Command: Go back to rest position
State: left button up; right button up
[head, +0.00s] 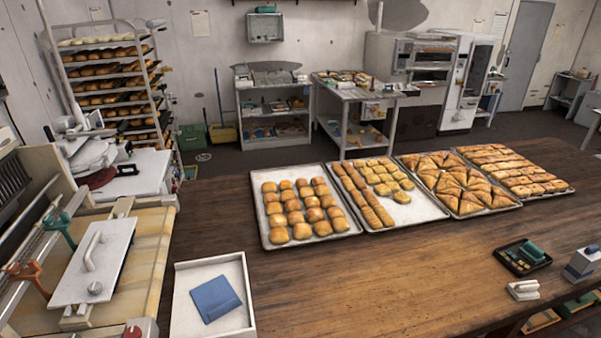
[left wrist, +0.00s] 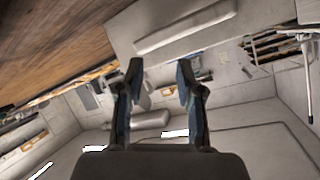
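My left gripper (left wrist: 160,75) shows in the left wrist view with its two fingers apart and nothing between them. Beyond it are pale room surfaces and, at the upper left, a brown wooden surface (left wrist: 45,45). Neither gripper shows in the head view. My right gripper is in neither view. In the head view, triangular turnovers (head: 452,180) lie in rows on a metal tray, the third from the left on the wooden table (head: 370,280).
Other trays hold round buns (head: 303,208), mixed pastries (head: 383,178) and rolls (head: 515,170). A white box (head: 245,300) with a blue item (head: 215,299) stands at the front left. A small black tray (head: 512,268) lies right. The table's front middle is clear.

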pick_arm(q)
jog(key=s+f+n+g+h, duration=0.1)
jog(key=s+f+n+g, duration=0.2)
jog(key=s+f+g, duration=0.95)
jog(key=s+f+t, duration=0.1)
jog(key=s+f, duration=0.3)
jog(key=f, duration=1)
jog(key=s+f+t, duration=0.1)
jog(key=s+f, duration=0.4)
jog(key=f, duration=0.9)
jog(key=s+a+f+g, duration=0.1)
jog(key=s+a+f, duration=0.1)
jog(key=s+f, duration=1.1)
jog(key=s, duration=0.3)
jog(key=shift+a+f+m, duration=0.4)
